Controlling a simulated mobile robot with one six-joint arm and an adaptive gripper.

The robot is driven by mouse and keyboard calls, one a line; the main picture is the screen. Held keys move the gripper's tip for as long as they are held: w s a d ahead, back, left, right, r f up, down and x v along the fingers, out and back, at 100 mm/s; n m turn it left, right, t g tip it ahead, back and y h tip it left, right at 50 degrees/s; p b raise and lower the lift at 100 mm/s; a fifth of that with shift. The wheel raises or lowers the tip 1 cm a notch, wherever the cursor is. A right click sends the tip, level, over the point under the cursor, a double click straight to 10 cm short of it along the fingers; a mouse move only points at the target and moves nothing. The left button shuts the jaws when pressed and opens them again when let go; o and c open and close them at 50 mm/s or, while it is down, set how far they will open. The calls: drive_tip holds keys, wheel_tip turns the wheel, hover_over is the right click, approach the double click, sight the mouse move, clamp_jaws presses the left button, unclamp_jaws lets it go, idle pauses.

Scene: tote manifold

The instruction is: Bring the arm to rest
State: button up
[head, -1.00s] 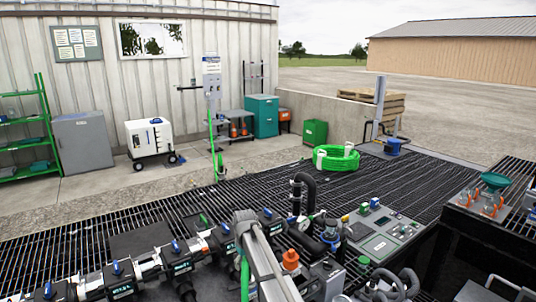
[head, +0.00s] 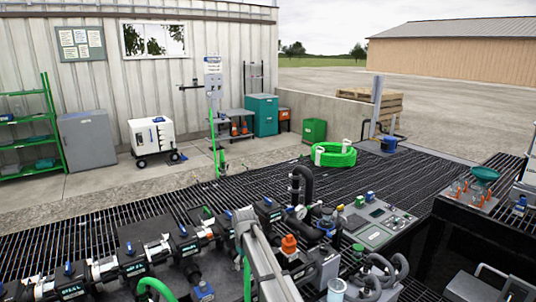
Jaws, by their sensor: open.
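A grey link of my arm (head: 265,258) shows at the bottom centre, slanting from the manifold area down to the lower edge. My gripper is not visible in the head view, so what its fingers are near cannot be seen. The black pipe manifold (head: 135,262), with several blue-handled valves, lies behind and to the left of this link. An orange-capped fitting (head: 289,244) stands just right of the link. Whether the link touches anything cannot be told.
A control panel (head: 377,224) and grey curved hoses (head: 385,272) are to the right. A dark bench (head: 470,222) with a green funnel (head: 484,174) stands at far right. A green hose coil (head: 333,155) lies on the grating. The grating (head: 400,180) beyond the panel is largely clear.

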drive_tip(key=s+d+m, duration=0.6)
drive_tip(key=s+d, duration=1.9)
drive_tip(key=shift+s+r+m, duration=0.15)
drive_tip(key=shift+s+m, duration=0.25)
